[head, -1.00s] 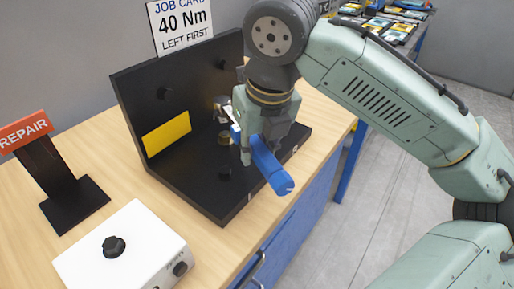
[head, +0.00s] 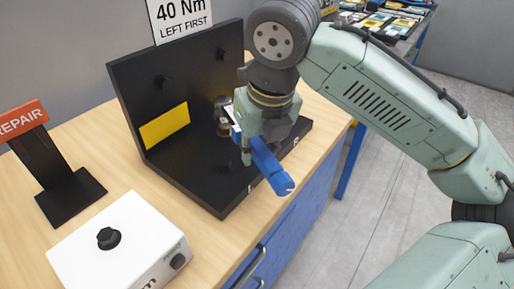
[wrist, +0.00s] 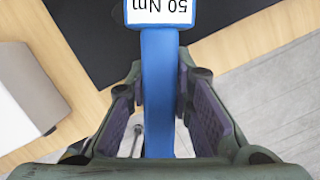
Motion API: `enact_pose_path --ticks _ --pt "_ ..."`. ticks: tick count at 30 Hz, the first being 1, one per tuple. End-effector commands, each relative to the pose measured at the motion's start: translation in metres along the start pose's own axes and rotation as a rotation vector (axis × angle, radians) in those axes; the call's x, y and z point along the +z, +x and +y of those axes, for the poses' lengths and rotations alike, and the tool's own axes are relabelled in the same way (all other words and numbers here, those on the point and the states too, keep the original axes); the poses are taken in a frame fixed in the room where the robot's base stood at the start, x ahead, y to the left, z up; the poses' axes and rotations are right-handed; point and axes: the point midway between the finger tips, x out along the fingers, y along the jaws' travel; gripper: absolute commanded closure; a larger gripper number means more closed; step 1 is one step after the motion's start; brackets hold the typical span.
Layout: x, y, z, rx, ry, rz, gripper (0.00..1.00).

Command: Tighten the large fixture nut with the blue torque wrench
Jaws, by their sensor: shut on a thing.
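My gripper (head: 258,148) is shut on the blue torque wrench (head: 268,168), whose handle sticks out toward the front right. In the wrist view the blue wrench (wrist: 160,60) runs between my gripper's fingers (wrist: 160,105) and bears a white label reading 50 Nm. The wrench's head end reaches toward a metallic nut or fitting (head: 222,108) on the black fixture (head: 190,180). My gripper partly hides that end, so I cannot tell whether the wrench sits on the nut.
A job card (head: 181,18) reading 40 Nm, LEFT FIRST stands behind the fixture. A yellow plate (head: 164,127) is on its upright wall. A white box with a black knob (head: 109,238) and a REPAIR sign (head: 22,122) stand at left on the wooden bench.

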Motion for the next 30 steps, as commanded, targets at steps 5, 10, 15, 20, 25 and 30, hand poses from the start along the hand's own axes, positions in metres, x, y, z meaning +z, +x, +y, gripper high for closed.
enact_pose_path --ticks 5,10,15,20,25,30 --pt "0.0 0.004 0.0 0.0 0.0 -0.005 1.0" --pt "-0.002 0.008 0.0 0.0 0.0 -0.004 1.0" --pt "-0.003 0.012 0.0 0.001 0.001 -0.004 1.0" --pt "-0.004 0.016 0.0 0.001 0.001 -0.005 1.0" --pt "-0.004 0.016 0.0 0.0 0.001 -0.005 1.0" --pt "-0.004 0.016 0.0 0.0 0.001 -0.005 1.0"
